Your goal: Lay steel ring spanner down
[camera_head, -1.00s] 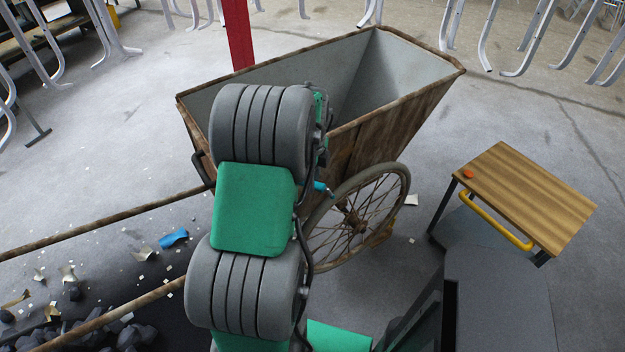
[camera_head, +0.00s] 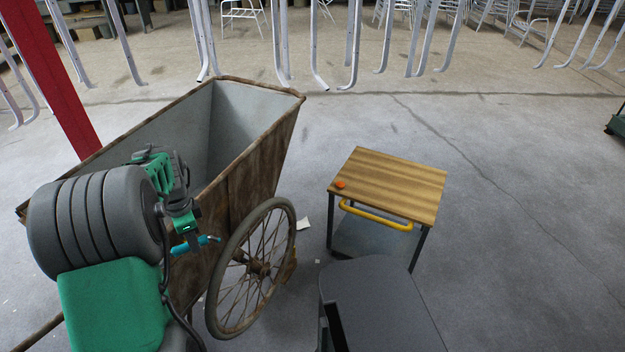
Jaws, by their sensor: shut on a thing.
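My gripper (camera_head: 187,238) is at the end of my arm, at the left of the view, in front of the cart's side and left of its wheel. It is small and partly hidden by my own wrist. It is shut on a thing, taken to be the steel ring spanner. A short teal-blue piece (camera_head: 206,240) shows at the jaws. Its outline is too small to make out a ring end, and I cannot tell whether this piece is part of the spanner. No other spanner shows.
A small trolley with a wooden top (camera_head: 395,182) stands right of the cart. A small orange thing (camera_head: 341,184) lies near its left edge, and a yellow handle (camera_head: 376,216) runs along its front. The wooden cart (camera_head: 228,160) and its spoked wheel (camera_head: 250,268) stand between my gripper and the trolley.

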